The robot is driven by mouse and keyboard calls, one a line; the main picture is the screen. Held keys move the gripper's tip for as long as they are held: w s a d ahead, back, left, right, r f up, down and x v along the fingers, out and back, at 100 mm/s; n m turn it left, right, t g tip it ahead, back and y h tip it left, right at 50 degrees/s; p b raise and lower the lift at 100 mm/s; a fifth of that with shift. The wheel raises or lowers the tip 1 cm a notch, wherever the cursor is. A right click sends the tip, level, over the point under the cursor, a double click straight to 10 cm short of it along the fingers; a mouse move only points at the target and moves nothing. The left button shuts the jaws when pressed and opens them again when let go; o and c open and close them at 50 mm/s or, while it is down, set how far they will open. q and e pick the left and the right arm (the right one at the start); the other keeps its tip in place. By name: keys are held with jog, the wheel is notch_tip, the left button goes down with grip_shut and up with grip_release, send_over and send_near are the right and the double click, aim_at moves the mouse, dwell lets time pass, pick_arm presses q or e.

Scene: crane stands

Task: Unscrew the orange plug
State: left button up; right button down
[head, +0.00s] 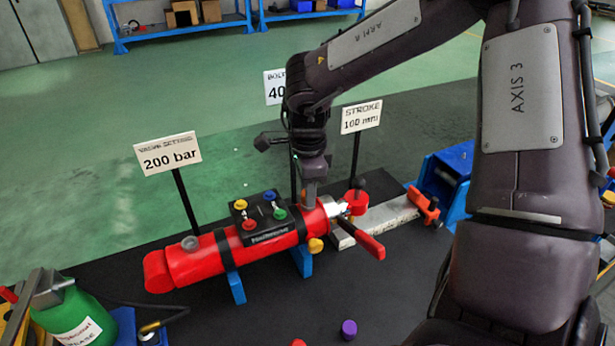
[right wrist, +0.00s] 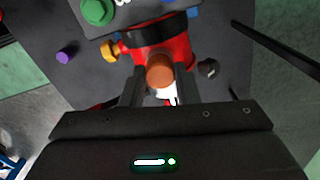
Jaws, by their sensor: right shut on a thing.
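The orange plug (right wrist: 160,72) is a round cap on the end part of a red cylinder (head: 195,264). The cylinder also shows in the right wrist view (right wrist: 178,50). My right gripper (right wrist: 160,84) has one finger on each side of the plug and is shut on it. In the head view my right gripper (head: 309,196) points down onto the right end of the cylinder, and the plug is hidden there. Whether the plug has turned or lifted cannot be told. My left gripper is not in view.
A black block with coloured caps (head: 262,218) sits on the cylinder, and a yellow knob (head: 316,245) sticks out of its side. Signs on posts (head: 168,153) stand behind. A red-handled lever (head: 371,246) is at right. A purple cap (head: 349,328) lies in front on the dark table.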

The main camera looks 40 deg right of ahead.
jog(key=shift+w+r+n, duration=0.1)
jog(key=shift+r+n, duration=0.05)
jog(key=shift+n, duration=0.55)
jog(key=shift+r+n+p, duration=0.15)
jog(key=shift+n+p, duration=0.4)
jog(key=shift+n, duration=1.15)
jog(key=shift+n+p, duration=0.3)
jog(key=shift+n, duration=0.6)
jog(key=n+p, duration=0.1)
jog(key=n, duration=0.1)
jog(key=shift+n, duration=0.3)
jog(key=n, duration=0.2)
jog(key=shift+n, duration=0.3)
